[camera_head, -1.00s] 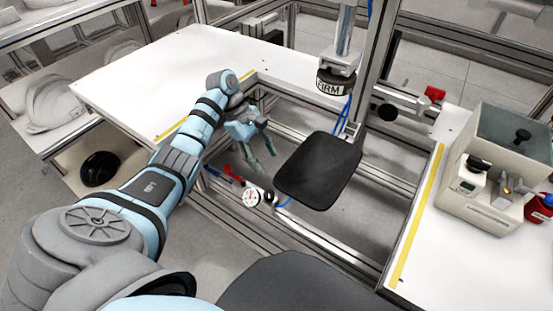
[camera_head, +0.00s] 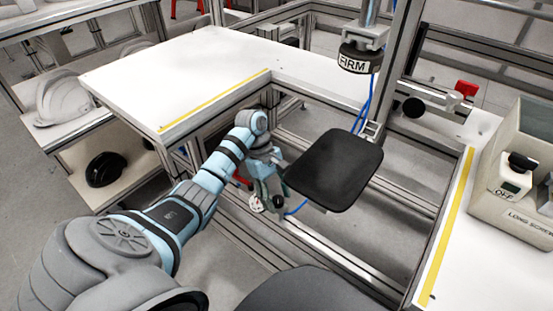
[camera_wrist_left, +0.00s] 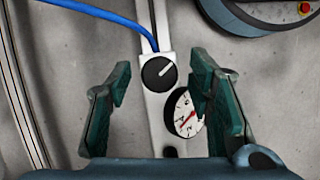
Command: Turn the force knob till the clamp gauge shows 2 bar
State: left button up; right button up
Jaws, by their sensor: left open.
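The force knob (camera_wrist_left: 159,73) is a round black knob with a white pointer line, seen between and beyond my left gripper's fingers in the left wrist view. The clamp gauge (camera_wrist_left: 187,114) is a white dial with a red needle, just below and right of the knob, partly covered by the right-hand finger; its reading is too small to tell. My left gripper (camera_wrist_left: 162,95) is open and empty, apart from the knob. In the head view the left gripper (camera_head: 268,190) is low beside the gauge (camera_head: 256,204) and the dark knob (camera_head: 278,201). My right gripper is not in view.
A black square pad (camera_head: 335,170) stands close to the right of the gripper. A blue hose (camera_wrist_left: 115,20) runs to the knob. Aluminium frame rails surround this spot.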

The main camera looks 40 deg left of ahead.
pick_arm(q)
jog(key=shift+c, duration=0.6)
grip_shut()
